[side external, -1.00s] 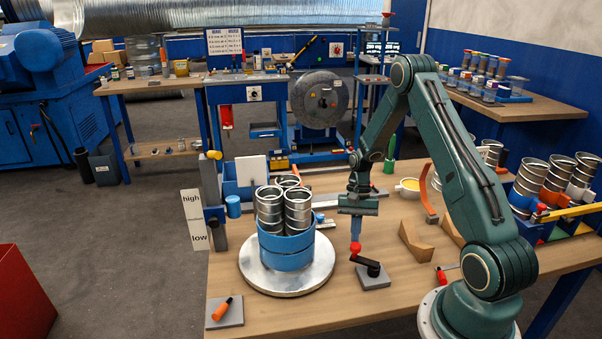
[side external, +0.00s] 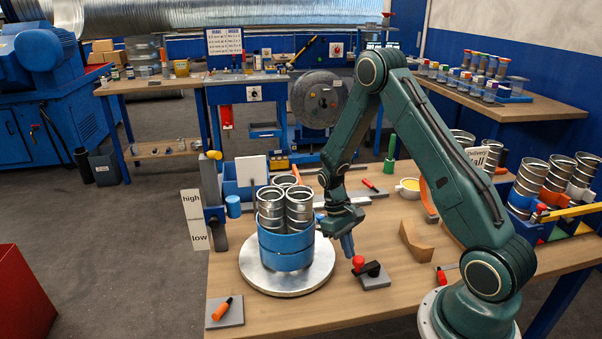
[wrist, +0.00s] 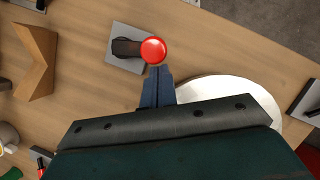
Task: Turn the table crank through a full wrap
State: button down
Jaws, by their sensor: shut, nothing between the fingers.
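The crank has a red knob (side external: 358,262) on a short black arm (side external: 373,268), mounted on a grey plate (side external: 376,282). In the wrist view the red knob (wrist: 153,50) is just beyond my fingertips, with the black arm (wrist: 126,47) pointing left of it. My gripper (side external: 350,254) is shut and empty, tilted, its blue fingers at the knob; I cannot tell whether they touch it. The fingers also show in the wrist view (wrist: 158,72). The silver turntable (side external: 262,281) stands left of the crank, carrying a blue holder (side external: 285,250) with several metal cans.
An orange-handled tool (side external: 222,309) lies on a grey plate at the front left. The front middle of the table is clear.

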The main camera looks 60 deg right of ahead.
jog(key=shift+s+a, duration=0.5)
jog(key=shift+a, duration=0.05)
jog(key=shift+r, duration=0.1)
dwell(0.3)
jog(key=a+v, duration=0.1)
jog(key=v, duration=1.2)
jog(key=shift+w+d+r, duration=0.2)
jog(key=shift+d+r, duration=0.1)
jog(key=shift+d, duration=0.1)
